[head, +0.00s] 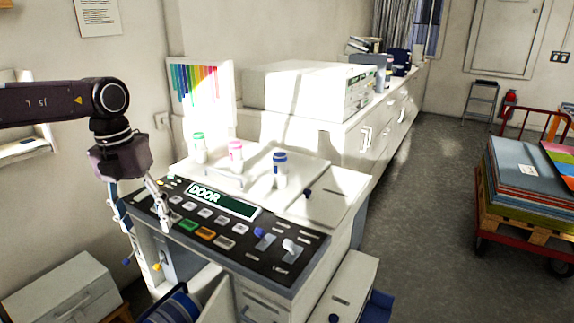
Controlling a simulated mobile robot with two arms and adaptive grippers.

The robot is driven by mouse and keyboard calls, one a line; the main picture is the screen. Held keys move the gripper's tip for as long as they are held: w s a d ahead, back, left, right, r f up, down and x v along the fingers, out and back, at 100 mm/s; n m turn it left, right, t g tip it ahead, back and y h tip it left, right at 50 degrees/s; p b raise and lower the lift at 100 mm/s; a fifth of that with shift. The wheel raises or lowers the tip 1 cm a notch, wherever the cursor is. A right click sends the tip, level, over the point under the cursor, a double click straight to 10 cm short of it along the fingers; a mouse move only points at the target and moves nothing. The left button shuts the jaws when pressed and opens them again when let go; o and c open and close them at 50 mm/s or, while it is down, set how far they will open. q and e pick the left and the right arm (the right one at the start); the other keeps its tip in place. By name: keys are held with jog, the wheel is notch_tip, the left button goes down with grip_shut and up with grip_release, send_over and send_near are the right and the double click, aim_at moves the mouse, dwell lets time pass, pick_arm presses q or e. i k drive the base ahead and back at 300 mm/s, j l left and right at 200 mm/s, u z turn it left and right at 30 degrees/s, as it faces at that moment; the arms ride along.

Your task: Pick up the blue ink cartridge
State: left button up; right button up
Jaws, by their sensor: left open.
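The blue ink cartridge (280,170) is a small white cylinder with a blue cap. It stands upright on the white top of the console (258,170), to the right of two similar cartridges. My left gripper (160,215) points down over the left part of the black control panel, in front of and to the left of the cartridges. It is open and apart from the blue cartridge, with nothing seen between its fingers. My right gripper is not in view.
A green-capped cartridge (198,148) and a pink-capped cartridge (236,156) stand left of the blue one. The black panel (222,236) has buttons, levers and a display reading DOOR. A white machine (305,90) sits behind. A loaded cart (525,180) stands at right; the floor between is clear.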

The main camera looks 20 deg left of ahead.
aim_at(279, 171)
jog(key=i+l, duration=0.2)
jog(key=i, duration=0.2)
jog(key=i+l, duration=0.15)
jog(key=i, duration=0.25)
jog(key=i+l, duration=0.2)
jog(key=i, duration=0.25)
jog(key=i+l, duration=0.15)
jog(key=i, duration=0.25)
